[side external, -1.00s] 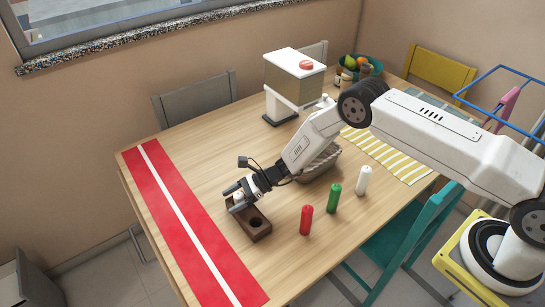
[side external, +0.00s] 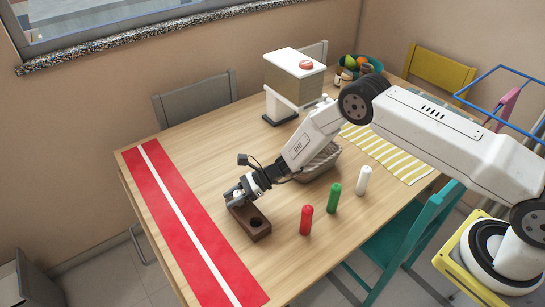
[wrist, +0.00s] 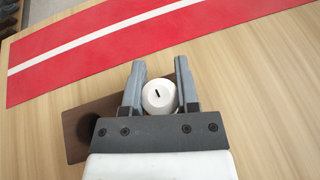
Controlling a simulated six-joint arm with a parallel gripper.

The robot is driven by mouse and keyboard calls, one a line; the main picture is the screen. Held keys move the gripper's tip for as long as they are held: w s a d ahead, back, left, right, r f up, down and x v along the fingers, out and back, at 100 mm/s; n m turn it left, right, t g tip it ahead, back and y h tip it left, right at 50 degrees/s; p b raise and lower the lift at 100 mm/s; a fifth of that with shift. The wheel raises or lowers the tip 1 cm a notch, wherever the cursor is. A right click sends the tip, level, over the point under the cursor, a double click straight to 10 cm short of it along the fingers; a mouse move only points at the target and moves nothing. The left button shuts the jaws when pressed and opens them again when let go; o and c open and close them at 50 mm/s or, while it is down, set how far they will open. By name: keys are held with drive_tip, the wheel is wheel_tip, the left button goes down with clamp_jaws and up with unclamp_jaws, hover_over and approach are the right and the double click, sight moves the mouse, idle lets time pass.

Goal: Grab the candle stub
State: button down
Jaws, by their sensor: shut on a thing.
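The candle stub (wrist: 157,94) is white and round with a dark wick, seen from above in the wrist view. My gripper (wrist: 161,85) is shut on it, one finger on each side. In the side view my gripper (side external: 236,196) is at one end of a dark brown wooden holder (side external: 257,230), which has an empty round hole at its other end. The holder also shows under the fingers in the wrist view (wrist: 77,142). I cannot tell whether the stub still sits in the holder, as the fingers cover its lower part.
A red candle (side external: 306,219), a green candle (side external: 333,197) and a white candle (side external: 364,180) stand right of the holder. A grey bowl (side external: 322,163) is behind my wrist. A red runner with a white stripe (side external: 170,205) lies left. A white-topped dispenser (side external: 294,75) stands at the back.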

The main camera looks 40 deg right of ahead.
drive_tip(key=shift+r, duration=0.8)
drive_tip(key=s+d+r, duration=0.2)
drive_tip(key=s+r, duration=0.3)
drive_tip(key=s, duration=0.1)
drive_tip(key=s+d+r, duration=0.2)
drive_tip(key=s+r, duration=0.3)
drive_tip(key=s, duration=0.2)
drive_tip(key=shift+s+d+r, duration=0.15)
drive_tip(key=shift+d+r, duration=0.1)
drive_tip(key=shift+r, duration=0.1)
